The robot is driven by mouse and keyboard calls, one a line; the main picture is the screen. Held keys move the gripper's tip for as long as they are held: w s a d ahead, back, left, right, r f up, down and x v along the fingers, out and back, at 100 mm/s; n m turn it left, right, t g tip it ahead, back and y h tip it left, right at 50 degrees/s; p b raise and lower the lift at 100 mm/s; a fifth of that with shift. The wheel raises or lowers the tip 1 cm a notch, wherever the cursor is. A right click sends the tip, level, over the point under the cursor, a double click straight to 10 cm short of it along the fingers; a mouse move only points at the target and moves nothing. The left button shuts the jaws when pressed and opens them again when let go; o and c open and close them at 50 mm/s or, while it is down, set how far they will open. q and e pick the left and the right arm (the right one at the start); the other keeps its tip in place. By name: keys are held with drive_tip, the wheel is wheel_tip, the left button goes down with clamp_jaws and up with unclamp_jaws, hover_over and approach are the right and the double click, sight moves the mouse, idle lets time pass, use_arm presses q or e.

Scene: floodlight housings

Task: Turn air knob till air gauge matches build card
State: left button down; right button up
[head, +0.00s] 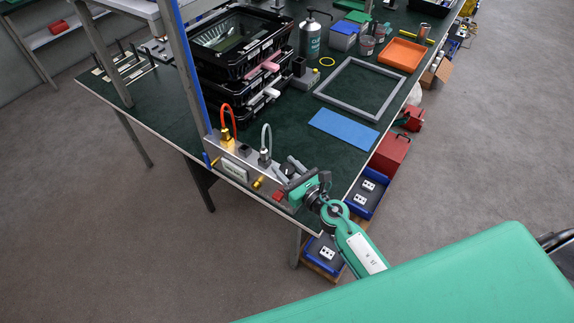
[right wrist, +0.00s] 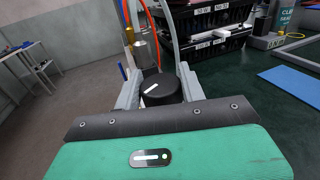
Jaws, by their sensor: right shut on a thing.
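The black air knob (right wrist: 160,92) with a white pointer line sits between the two grey fingers of my right gripper (right wrist: 158,88) in the right wrist view. The pointer slants up to the right. In the head view my right gripper (head: 289,172) is at the right end of a grey metal panel (head: 221,153) on the table's near edge, and it largely hides the knob. The panel carries a pale label plate (head: 234,171); its writing is too small to read. I cannot make out the air gauge's dial or the build card. My left gripper is not in view.
A red hose (head: 228,116) and a grey hose (head: 266,134) loop above the panel, beside a blue-edged upright post (head: 190,80). Stacked black crates (head: 238,50) stand behind. A blue mat (head: 343,129) and a grey frame (head: 361,88) lie to the right.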

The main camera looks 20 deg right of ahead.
drive_tip(key=shift+m+t+h+p, duration=0.4)
drive_tip(key=shift+m+h, duration=0.8)
drive_tip(key=shift+h, duration=0.6)
drive_tip(key=o, duration=0.9)
drive_tip(key=shift+o, duration=0.2)
drive_tip(key=shift+s, duration=0.1)
drive_tip(key=s+d+b, duration=0.2)
drive_tip(key=s+b, duration=0.2)
drive_tip(key=s, duration=0.9)
drive_tip(key=shift+s, duration=0.25)
